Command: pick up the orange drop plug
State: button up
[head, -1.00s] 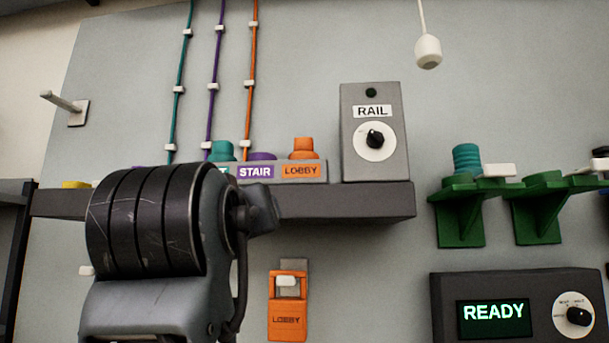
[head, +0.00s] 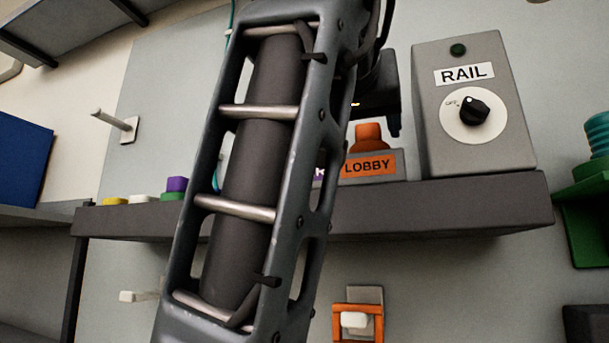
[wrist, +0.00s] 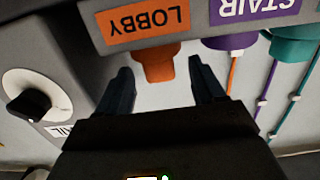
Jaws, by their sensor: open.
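The orange drop plug (head: 369,137) stands upright behind the orange LOBBY label (head: 367,165) on the dark shelf. In the wrist view the picture is upside down, and the plug (wrist: 158,64) hangs below the LOBBY label between my fingertips. My gripper (wrist: 160,68) is open, with one finger to each side of the plug in that view. I see no finger touching it, and cannot tell how far the tips reach past it. In the head view my arm hides most of the gripper and part of the plug row.
The grey RAIL box (head: 473,110) with its knob stands close right of the plug. The purple STAIR plug (wrist: 230,42) and a teal plug (wrist: 290,48) are its neighbours. The shelf (head: 450,212) runs below. An orange holder (head: 357,322) is on the wall underneath.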

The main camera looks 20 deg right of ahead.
aim_at(367, 127)
jog(key=x, duration=0.1)
jog(key=p+x, duration=0.1)
jog(key=x, duration=0.1)
jog(key=p+x, duration=0.1)
jog(key=shift+w+d+r, duration=0.3)
jog(key=shift+w+d+f, duration=0.15)
jog(key=shift+w+d, duration=0.05)
jog(key=shift+w, duration=0.15)
jog(key=shift+c, duration=0.4)
jog(key=c, duration=1)
notch_tip(367, 127, up, 10)
jog(key=shift+s+f+b, duration=0.1)
jog(key=shift+f+b, duration=0.05)
jog(key=shift+b, duration=0.5)
